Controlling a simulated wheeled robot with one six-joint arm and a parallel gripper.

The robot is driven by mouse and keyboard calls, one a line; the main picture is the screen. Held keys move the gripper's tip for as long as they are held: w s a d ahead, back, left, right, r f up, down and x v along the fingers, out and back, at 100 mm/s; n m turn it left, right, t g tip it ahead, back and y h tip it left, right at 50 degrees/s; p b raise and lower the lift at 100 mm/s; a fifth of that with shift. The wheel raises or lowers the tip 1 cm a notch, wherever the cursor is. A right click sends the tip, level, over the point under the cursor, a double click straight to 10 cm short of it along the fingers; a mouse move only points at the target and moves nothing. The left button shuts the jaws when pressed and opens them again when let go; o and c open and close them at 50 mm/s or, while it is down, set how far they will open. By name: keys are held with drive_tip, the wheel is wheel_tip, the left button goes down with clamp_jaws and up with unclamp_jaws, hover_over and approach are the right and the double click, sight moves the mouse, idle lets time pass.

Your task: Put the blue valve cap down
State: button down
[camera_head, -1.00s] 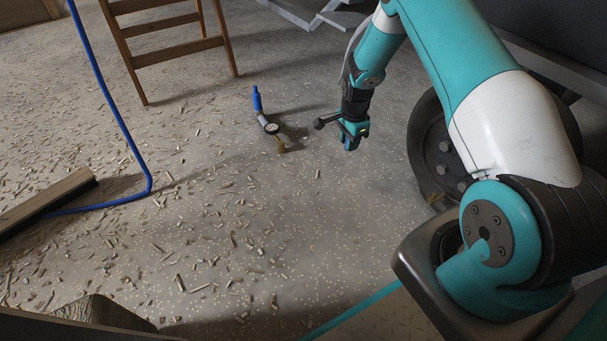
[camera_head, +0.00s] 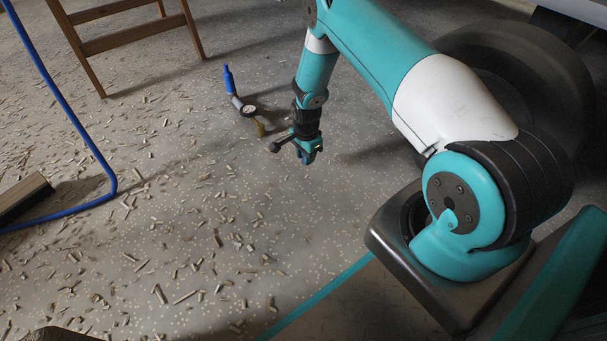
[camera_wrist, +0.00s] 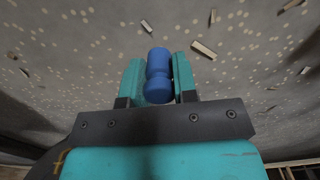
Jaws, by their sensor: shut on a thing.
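The blue valve cap (camera_wrist: 158,75) sits between the two teal fingers of my gripper (camera_wrist: 158,84) in the wrist view, and the fingers are shut on it. Its rounded far end sticks out past the fingertips. Speckled floor shows beyond it; how high the cap is above the floor I cannot tell exactly. In the head view my gripper (camera_head: 308,154) hangs down over the floor, and the cap cannot be made out there.
Wood chips litter the floor. A blue hose (camera_head: 82,135), a wooden ladder (camera_head: 128,40) and a broom head (camera_head: 22,197) are to the left. A dark wheel (camera_head: 520,80) is at right.

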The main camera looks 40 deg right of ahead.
sight(305, 173)
drive_tip(key=shift+a+f+b, duration=0.1)
drive_tip(key=shift+f+b, duration=1.3)
drive_tip(key=shift+f, duration=1.2)
drive_tip(key=shift+f, duration=0.25)
drive_tip(key=c, duration=0.9)
unclamp_jaws()
drive_tip(key=shift+r, duration=0.1)
